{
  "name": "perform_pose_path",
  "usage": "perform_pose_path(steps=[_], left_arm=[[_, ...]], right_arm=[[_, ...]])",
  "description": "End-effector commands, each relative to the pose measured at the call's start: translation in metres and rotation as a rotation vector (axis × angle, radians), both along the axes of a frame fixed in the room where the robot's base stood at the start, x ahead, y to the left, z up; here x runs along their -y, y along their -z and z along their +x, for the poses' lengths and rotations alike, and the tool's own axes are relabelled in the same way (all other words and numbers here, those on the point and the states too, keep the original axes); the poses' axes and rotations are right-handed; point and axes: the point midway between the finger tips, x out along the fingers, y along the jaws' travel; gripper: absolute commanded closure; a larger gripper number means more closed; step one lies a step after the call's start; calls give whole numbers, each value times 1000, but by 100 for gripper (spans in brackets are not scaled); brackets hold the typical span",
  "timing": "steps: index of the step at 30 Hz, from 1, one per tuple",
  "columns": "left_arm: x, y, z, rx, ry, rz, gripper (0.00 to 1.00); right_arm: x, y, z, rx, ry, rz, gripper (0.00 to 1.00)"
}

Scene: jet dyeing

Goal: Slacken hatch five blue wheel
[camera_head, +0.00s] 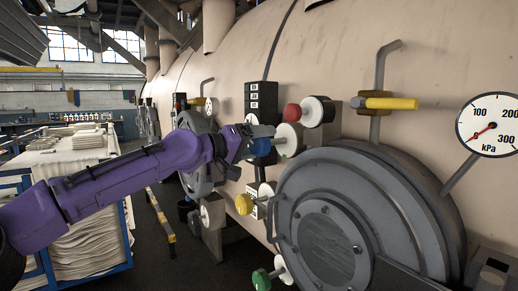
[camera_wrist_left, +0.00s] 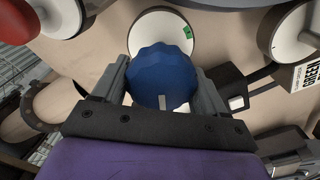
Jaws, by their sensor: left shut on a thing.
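The blue wheel (camera_wrist_left: 162,78) is a faceted knob with a white mark on its face, in front of a round white disc (camera_wrist_left: 161,36) with a small green tag. My left gripper (camera_wrist_left: 160,88) has a finger on each side of the wheel and is shut on it. In the head view, the blue wheel (camera_head: 261,147) is mostly hidden by my left gripper (camera_head: 255,141), which reaches in from the left. The round grey hatch (camera_head: 330,240) is at the lower right. My right gripper is in neither view.
A red knob (camera_head: 293,112) sits above right of the blue wheel, a yellow knob (camera_head: 243,204) below and a green knob (camera_head: 261,279) lower down. A yellow-handled lever (camera_head: 390,103) and a pressure gauge (camera_head: 488,125) are on the right. A cart of white cloth (camera_head: 70,165) stands at left.

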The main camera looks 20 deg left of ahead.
Motion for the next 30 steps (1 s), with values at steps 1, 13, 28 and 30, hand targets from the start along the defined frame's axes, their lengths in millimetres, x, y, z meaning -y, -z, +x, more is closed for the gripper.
perform_pose_path(steps=[1,13,28,30], left_arm=[[1,3,0,26,1,37,58],[2,2,-1,259,1,336,58],[4,1,-2,538,2,693,58],[4,1,-2,570,3,735,58]], right_arm=[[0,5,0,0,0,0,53],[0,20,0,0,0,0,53],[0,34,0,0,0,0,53],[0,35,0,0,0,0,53]])
